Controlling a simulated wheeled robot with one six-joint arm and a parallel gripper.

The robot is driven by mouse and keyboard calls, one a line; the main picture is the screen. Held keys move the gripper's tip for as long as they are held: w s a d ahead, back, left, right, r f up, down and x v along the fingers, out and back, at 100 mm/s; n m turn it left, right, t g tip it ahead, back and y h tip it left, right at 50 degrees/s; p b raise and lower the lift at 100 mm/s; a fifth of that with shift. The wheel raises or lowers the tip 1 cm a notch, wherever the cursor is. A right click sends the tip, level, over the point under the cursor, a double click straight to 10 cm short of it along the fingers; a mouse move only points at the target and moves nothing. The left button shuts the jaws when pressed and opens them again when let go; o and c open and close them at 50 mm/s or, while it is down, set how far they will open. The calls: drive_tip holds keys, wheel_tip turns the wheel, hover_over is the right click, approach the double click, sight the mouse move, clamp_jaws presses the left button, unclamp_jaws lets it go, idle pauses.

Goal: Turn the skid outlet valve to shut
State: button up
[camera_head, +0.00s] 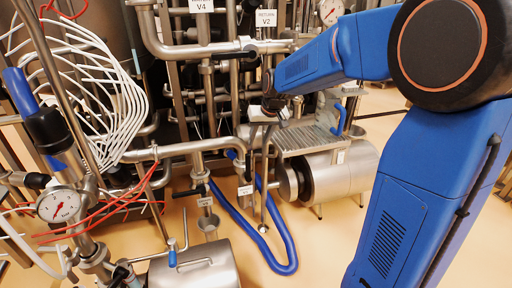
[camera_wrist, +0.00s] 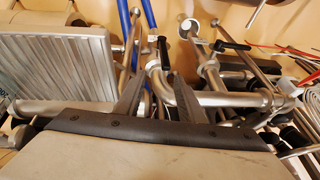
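My gripper (camera_head: 268,122) hangs at the end of my blue arm, in front of the pipework in the head view. In the wrist view its two dark fingers (camera_wrist: 155,85) stand apart with a gap between them, and I see nothing clamped. A bent steel pipe shows behind the gap. A valve with a black lever (camera_head: 188,192) sits on a vertical pipe at lower left, above a small white tag. Another white tag (camera_head: 245,190) hangs right of it. The tags are too small to read, so I cannot tell which valve is the skid outlet valve. Black levers (camera_wrist: 235,44) also show in the wrist view.
A ribbed steel platform (camera_head: 308,139) stands right of my gripper, above a steel cylinder (camera_head: 345,172). A blue hose (camera_head: 284,262) loops on the floor. Steel pipes, white tubes (camera_head: 100,100) and a pressure gauge (camera_head: 58,205) crowd the left. Some floor at lower centre is clear.

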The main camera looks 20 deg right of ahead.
drive_tip(key=v, duration=0.3)
idle(0.5)
drive_tip(key=s+d+f+h, duration=0.1)
drive_tip(key=s+d, duration=0.1)
drive_tip(key=s, duration=1.6)
drive_tip(key=s+d+f, duration=0.1)
drive_tip(key=s+d, duration=0.1)
drive_tip(key=s, duration=1.6)
drive_tip(key=r, duration=0.1)
hover_over(248, 158)
drive_tip(key=s, duration=0.6)
drive_tip(key=x, duration=1.7)
drive_tip(key=shift+w+d+f, duration=0.2)
drive_tip(key=shift+d, duration=0.2)
